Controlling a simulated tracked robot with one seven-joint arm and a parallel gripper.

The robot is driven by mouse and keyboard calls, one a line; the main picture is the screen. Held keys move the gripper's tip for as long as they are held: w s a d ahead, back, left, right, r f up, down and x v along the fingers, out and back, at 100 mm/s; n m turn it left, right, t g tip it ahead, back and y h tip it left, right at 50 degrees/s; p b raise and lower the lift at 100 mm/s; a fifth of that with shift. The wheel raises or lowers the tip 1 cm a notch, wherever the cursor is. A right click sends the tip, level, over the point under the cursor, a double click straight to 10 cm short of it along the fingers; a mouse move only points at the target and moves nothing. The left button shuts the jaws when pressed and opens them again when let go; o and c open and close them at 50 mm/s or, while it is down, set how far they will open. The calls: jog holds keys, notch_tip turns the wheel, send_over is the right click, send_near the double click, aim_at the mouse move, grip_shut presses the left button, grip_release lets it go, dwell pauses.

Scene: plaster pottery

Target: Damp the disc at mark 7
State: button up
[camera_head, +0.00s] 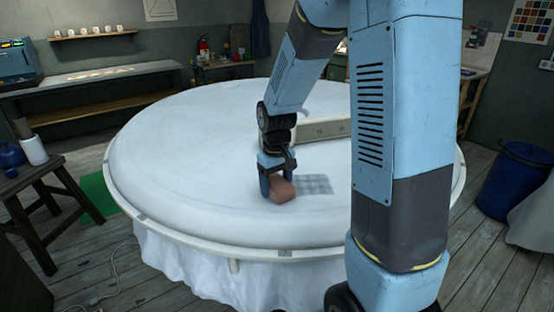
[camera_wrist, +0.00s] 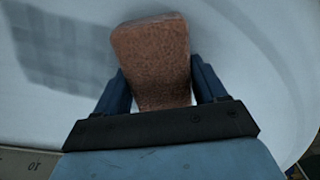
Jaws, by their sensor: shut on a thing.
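My gripper (camera_head: 278,182) is shut on a reddish-brown sponge-like block (camera_head: 282,190). The block also shows in the wrist view (camera_wrist: 150,60), between the two blue fingers. The large round white disc (camera_head: 180,150) spreads below. The block is low over its near half; I cannot tell whether it touches the surface. A grey, grid-like patch (camera_head: 316,184) lies on the disc to the right of the block; I cannot tell whether it is damp or shadow. Mark 7 cannot be read in either view.
A raised rim (camera_head: 190,237) rings the disc. A dark stool (camera_head: 45,205) stands left, a blue barrel (camera_head: 513,180) right.

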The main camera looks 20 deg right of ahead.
aim_at(288, 182)
jog(key=shift+d+r, duration=0.2)
jog(key=shift+d, duration=0.35)
jog(key=shift+c, duration=0.4)
jog(key=shift+s+d, duration=0.25)
jog(key=shift+d, duration=0.05)
jog(key=shift+s+d+f, duration=0.1)
jog(key=shift+d+f, duration=0.05)
jog(key=shift+d, duration=0.4)
jog(key=shift+s+d+f, duration=0.1)
jog(key=shift+d, duration=0.4)
jog(key=shift+w+a+r, duration=0.1)
jog(key=shift+a+r, duration=0.05)
jog(key=shift+a, duration=0.1)
jog(key=shift+w+a, duration=0.1)
jog(key=shift+a, duration=0.3)
jog(key=shift+w+a, duration=0.15)
jog(key=shift+a, duration=0.45)
jog(key=shift+w+a, duration=0.15)
jog(key=shift+a, duration=0.4)
jog(key=shift+a+r, duration=0.15)
jog(key=shift+r, duration=3.8)
